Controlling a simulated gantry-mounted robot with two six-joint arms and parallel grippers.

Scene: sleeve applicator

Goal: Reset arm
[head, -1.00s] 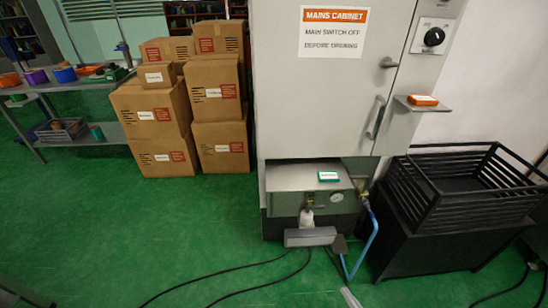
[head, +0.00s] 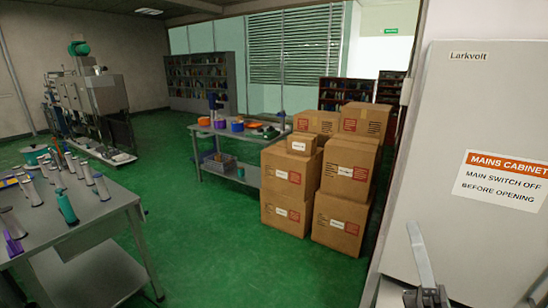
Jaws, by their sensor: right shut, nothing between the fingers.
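My right gripper (head: 416,238) rises from the bottom edge at the right of the head view, in front of the pale grey mains cabinet (head: 447,130). Its long grey fingers point up and are shut, with nothing between them. I cannot tell whether it touches the cabinet. My left gripper is not in view. The sleeve applicator cannot be made out here.
A metal table (head: 90,222) with several upright cylinders stands at the left. Stacked cardboard boxes (head: 345,170) stand left of the cabinet. Green floor (head: 225,250) is open between table and boxes.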

